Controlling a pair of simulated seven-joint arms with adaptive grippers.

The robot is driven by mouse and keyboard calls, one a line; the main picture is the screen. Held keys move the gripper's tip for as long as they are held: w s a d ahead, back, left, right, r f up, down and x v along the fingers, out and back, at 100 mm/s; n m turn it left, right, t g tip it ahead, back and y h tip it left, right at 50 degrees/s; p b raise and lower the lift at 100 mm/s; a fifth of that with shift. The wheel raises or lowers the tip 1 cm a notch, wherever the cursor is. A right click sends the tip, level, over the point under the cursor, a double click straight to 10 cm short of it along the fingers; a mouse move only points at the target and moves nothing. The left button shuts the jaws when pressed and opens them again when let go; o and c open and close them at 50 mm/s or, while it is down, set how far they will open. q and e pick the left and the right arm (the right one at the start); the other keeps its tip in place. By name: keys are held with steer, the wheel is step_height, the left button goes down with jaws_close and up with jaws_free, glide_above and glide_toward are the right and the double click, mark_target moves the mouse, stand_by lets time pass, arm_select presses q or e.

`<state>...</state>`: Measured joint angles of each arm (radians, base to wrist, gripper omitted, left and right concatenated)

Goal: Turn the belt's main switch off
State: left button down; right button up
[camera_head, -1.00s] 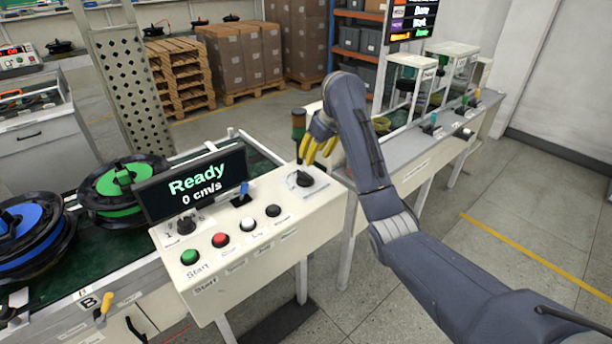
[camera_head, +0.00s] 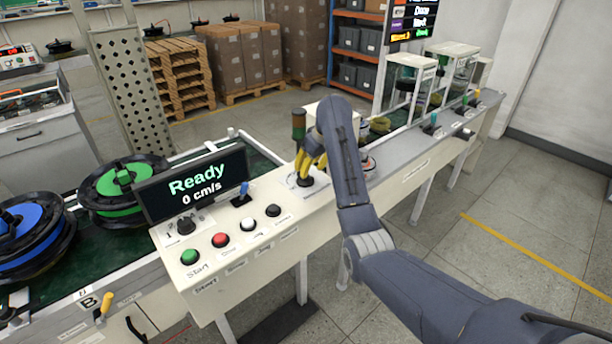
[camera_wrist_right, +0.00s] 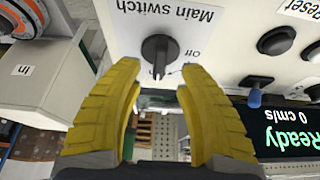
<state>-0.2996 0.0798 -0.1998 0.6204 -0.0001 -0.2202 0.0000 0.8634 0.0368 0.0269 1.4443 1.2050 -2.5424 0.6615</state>
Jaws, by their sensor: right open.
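The main switch is a black rotary knob (camera_wrist_right: 160,52) on a white label reading "Main switch" and "off" in the right wrist view, where it appears upside down. In the head view the knob (camera_head: 305,181) sits at the right end of the white control panel (camera_head: 250,251), partly covered by my gripper. My right gripper (camera_head: 307,168) has yellow fingers and is just above the knob. My left gripper is not in view.
A display (camera_head: 190,186) reads "Ready" and "0 cm/s". Green, red, white and black buttons line the panel's front, with a blue-handled switch (camera_head: 243,195) behind. A signal lamp (camera_head: 298,122) stands close by my right fingers. Reels lie on the belt at left.

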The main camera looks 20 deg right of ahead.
steer(key=shift+x, duration=2.45)
steer(key=shift+c, duration=0.4)
jaws_close()
